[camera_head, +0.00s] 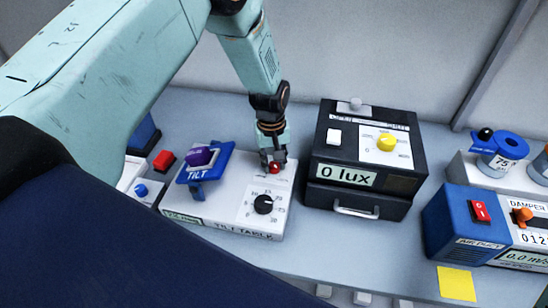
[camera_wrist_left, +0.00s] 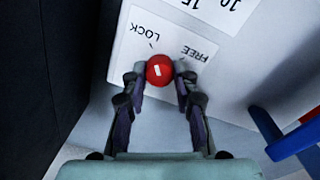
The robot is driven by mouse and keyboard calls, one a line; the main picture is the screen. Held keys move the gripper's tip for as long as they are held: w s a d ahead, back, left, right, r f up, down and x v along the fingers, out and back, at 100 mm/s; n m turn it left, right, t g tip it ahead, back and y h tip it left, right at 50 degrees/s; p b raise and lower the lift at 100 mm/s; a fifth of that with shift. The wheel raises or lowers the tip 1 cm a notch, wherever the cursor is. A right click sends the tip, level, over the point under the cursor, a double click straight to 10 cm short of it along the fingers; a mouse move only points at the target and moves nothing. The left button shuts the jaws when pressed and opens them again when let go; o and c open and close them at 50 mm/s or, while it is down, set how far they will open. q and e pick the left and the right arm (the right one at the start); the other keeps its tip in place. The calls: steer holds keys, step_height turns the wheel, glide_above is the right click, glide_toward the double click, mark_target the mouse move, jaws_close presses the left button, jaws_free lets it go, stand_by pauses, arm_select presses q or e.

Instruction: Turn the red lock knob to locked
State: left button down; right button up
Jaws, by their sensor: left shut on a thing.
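The red lock knob (camera_head: 275,168) sits on the white tilt table box (camera_head: 225,222) in the head view. My left gripper (camera_head: 273,160) reaches down from above and is shut on it. In the left wrist view the red knob (camera_wrist_left: 159,70) is between the two fingertips, with a short white mark on its face. The printed words LOCK (camera_wrist_left: 144,33) and FREE (camera_wrist_left: 195,54) stand on the panel beside it. I cannot tell clearly which word the white mark points to. My right gripper is not in view.
A black dial (camera_head: 263,204) and a blue tilt platform (camera_head: 206,166) with a purple piece share the box. A black lux meter box (camera_head: 366,157) stands close on the right. A blue air duct box (camera_head: 462,225) and a yellow square (camera_head: 456,283) lie further right.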

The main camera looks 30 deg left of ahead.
mark_target(272, 165)
arm_select(q)
steer(key=shift+n, duration=0.8)
steer(key=shift+p, duration=0.3)
steer(key=c, duration=1)
jaws_free()
steer(key=shift+a, duration=0.1)
step_height(272, 165, up, 12)
steer(key=shift+s+a+f, duration=0.1)
steer(key=shift+s+a, duration=0.05)
steer(key=shift+s, duration=0.1)
